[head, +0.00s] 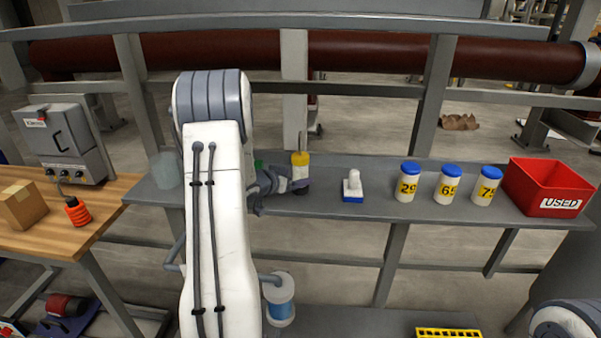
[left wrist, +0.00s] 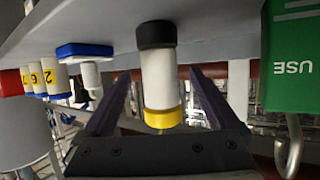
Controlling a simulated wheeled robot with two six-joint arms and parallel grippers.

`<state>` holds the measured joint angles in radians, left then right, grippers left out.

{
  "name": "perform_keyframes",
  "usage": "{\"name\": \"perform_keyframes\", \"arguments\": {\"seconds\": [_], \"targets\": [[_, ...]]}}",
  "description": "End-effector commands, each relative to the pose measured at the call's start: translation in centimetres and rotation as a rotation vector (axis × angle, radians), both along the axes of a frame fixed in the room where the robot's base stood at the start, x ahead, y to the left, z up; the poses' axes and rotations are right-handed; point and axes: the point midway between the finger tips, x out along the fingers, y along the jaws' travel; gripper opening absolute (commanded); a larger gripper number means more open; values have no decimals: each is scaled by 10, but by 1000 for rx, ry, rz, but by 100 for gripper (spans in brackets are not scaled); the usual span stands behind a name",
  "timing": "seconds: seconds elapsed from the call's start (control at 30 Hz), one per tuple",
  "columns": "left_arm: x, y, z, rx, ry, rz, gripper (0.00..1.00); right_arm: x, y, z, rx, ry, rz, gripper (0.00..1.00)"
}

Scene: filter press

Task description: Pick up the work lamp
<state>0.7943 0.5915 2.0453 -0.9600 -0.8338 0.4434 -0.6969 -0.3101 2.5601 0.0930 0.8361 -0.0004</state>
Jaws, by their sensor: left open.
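The work lamp (head: 300,159) stands upright on the grey shelf, with a yellow cap, a hook on top and a dark base. My left gripper (head: 284,184) reaches it from the left, and its finger hides part of the lamp's body. In the left wrist view, which is upside down, the lamp (left wrist: 159,75) shows its black base, white body and yellow cap. The open fingers of my left gripper (left wrist: 158,82) lie on either side of it, with gaps visible. My right gripper is out of view.
On the shelf (head: 335,212), a blue-and-white block with a knob (head: 353,188), several numbered blue-lidded jars (head: 410,184) and a red USED bin (head: 545,187) stand to the right. A wooden bench (head: 105,215) is at left.

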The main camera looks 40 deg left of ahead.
Motion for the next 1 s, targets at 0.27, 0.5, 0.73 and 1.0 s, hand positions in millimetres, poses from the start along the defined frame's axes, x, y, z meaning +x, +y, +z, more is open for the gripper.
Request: {"name": "perform_keyframes", "arguments": {"seconds": [0.27,0.5,0.73,1.0], "targets": [[32,2,-11,1,0,-1,94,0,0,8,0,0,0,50],[33,3,-12,0,0,1,90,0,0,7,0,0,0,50],[32,3,-12,0,0,1,2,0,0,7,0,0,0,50],[33,3,-10,2,-3,1,0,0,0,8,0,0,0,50]]}}
